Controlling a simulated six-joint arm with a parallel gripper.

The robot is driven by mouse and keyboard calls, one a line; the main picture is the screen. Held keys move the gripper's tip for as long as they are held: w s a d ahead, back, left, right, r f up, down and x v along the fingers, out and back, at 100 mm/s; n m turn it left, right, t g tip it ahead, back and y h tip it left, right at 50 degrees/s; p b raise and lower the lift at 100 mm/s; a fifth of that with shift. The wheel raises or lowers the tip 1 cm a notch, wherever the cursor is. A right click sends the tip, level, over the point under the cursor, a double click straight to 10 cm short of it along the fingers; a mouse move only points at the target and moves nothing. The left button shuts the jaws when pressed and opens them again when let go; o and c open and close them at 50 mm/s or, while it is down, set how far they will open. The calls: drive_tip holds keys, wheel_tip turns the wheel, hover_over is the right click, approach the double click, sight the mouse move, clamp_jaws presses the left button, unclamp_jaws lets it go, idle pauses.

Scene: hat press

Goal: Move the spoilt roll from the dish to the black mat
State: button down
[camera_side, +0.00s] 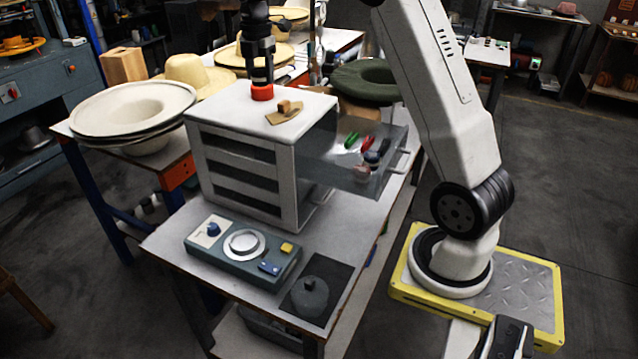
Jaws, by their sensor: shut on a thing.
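My gripper (262,82) points straight down over the white cabinet's top. It is shut on a short red-orange round piece (262,93), which is at or just above the cabinet top; I cannot tell if they touch. I cannot tell for sure whether this piece is the spoilt roll. The black mat (335,275) lies at the table's front right corner. A dark grey rounded thing with a knob (310,297) stands on it and covers much of it.
The white cabinet (250,150) has an open clear-sided drawer (375,180) at right, holding green, red and dark pieces. A small wooden block (285,106) lies on the cabinet. The control box (205,240) stands before it. Pale hats (130,105) stand left; a green hat (365,80) is behind.

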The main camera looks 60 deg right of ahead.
drive_tip(key=s+a+r, duration=0.3)
drive_tip(key=s+r, duration=0.2)
drive_tip(key=s, duration=0.4)
drive_tip(key=shift+s+a+r, duration=0.2)
drive_tip(key=shift+s+r, duration=0.05)
drive_tip(key=shift+s, duration=0.1)
drive_tip(key=shift+a, duration=0.1)
idle(0.4)
drive_tip(key=w+a+f+m, duration=0.3)
drive_tip(key=a+f+m, duration=0.35)
drive_tip(key=a, duration=0.25)
drive_tip(key=w+a+f+m, duration=0.4)
drive_tip(key=a+f+m, duration=0.1)
drive_tip(key=a+m, duration=0.35)
drive_tip(key=s+d+f+n, duration=0.1)
drive_tip(key=s+d+f, duration=0.15)
drive_tip(key=f, duration=0.35)
drive_tip(key=s+d+f+n, duration=0.1)
drive_tip(key=s+f, duration=0.2)
drive_tip(key=f, duration=0.3)
drive_tip(key=s+d+f+n, duration=0.1)
drive_tip(key=s+f+n, duration=0.1)
drive_tip(key=s+f, duration=0.3)
drive_tip(key=s+d+f+n, duration=0.1)
drive_tip(key=s+f, duration=0.4)
drive_tip(key=s, duration=0.6)
drive_tip(key=shift+s+d+n, duration=0.15)
drive_tip(key=shift+s+n, duration=0.15)
drive_tip(key=shift+n, duration=0.2)
